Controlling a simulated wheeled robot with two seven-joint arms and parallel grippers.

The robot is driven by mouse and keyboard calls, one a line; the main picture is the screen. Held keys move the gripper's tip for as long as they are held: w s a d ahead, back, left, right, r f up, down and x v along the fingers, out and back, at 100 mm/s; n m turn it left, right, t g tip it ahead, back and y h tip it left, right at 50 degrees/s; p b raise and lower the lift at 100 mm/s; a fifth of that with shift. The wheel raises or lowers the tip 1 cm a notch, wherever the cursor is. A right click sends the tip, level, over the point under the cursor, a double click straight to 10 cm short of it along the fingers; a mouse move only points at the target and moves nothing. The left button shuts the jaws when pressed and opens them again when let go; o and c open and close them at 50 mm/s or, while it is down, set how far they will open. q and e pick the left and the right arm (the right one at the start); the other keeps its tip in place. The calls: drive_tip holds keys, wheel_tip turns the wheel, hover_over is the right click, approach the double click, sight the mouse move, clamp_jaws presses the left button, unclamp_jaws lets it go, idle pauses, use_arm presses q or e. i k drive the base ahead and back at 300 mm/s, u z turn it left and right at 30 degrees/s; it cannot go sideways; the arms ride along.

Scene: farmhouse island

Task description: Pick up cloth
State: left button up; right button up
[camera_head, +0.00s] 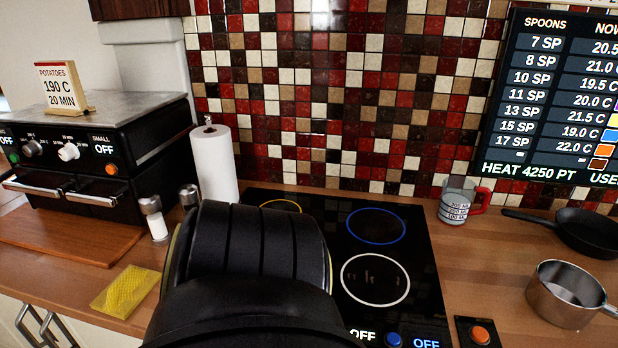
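A yellow cloth (127,291) lies flat on the wooden counter at the lower left, near the front edge. It has a fine pattern and nothing visible rests on it. A large dark arm part of mine fills the lower middle of the view, to the right of the cloth and apart from it in the picture. Neither gripper's fingers show, so I cannot see where they are.
A black oven (95,150) and a brown board (70,237) are at left. A paper towel roll (213,168) and two shakers stand behind my arm. A hob (425,270) lies centrally. A measuring cup (455,206), frying pan (585,230) and saucepan (560,308) are right.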

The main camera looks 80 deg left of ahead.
sight(118, 299)
drive_tip(key=z, duration=0.1)
drive_tip(key=k, duration=1.1)
drive_tip(key=u, duration=1.4)
